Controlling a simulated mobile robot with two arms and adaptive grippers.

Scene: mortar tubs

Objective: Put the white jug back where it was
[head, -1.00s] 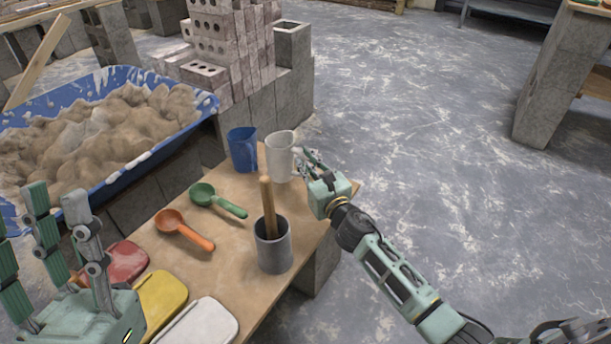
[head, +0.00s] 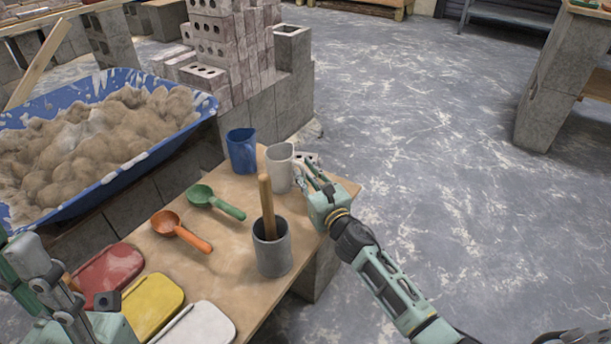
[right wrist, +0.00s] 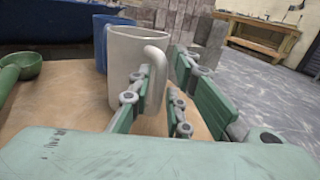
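The white jug (head: 279,170) stands upright near the far right corner of the wooden table, beside the blue jug (head: 242,152). In the right wrist view the white jug (right wrist: 123,66) has its handle toward my right gripper (right wrist: 158,90). The fingers are apart, one on the left and the others on the right of the handle; I see no clear grip on it. In the head view my right gripper (head: 313,178) is at the jug's right side. My left gripper (head: 50,285) is at the lower left, partly cut off, and its opening is unclear.
A grey pot (head: 272,254) with a wooden-handled tool stands near the table's right edge. A green scoop (head: 200,194), an orange scoop (head: 167,223) and red, yellow and white lidded boxes (head: 152,302) lie left of it. A blue tub (head: 190,120) of mortar stands behind.

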